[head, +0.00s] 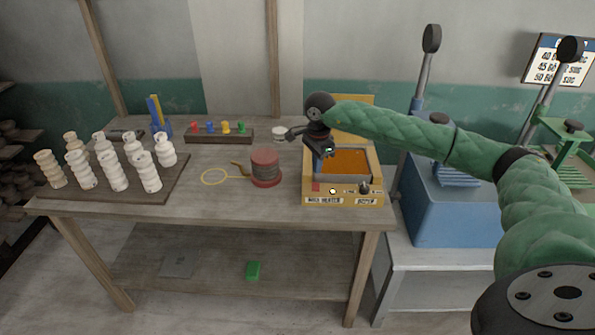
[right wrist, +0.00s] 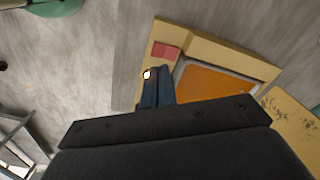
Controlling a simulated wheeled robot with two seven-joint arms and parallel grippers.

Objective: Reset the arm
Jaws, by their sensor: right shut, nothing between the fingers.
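My right arm, in a green quilted sleeve, comes in from the right in the head view. My right gripper (head: 328,151) hangs over the back left of the yellow box heater (head: 344,198), above its orange interior. In the right wrist view its two dark fingers (right wrist: 157,75) are together with nothing between them. They cover part of the heater's yellow rim (right wrist: 215,45), beside a red square and a small white button. I cannot tell the exact gap between fingertips and heater. My left gripper is not in view.
Several pale ribbed clay pieces stand on a dark board (head: 125,193) at the left. A reddish-brown round stack (head: 265,168), a yellow wire loop (head: 214,177) and a rack of coloured pegs (head: 220,136) lie left of the heater. A blue machine (head: 445,215) stands right. The front table strip is clear.

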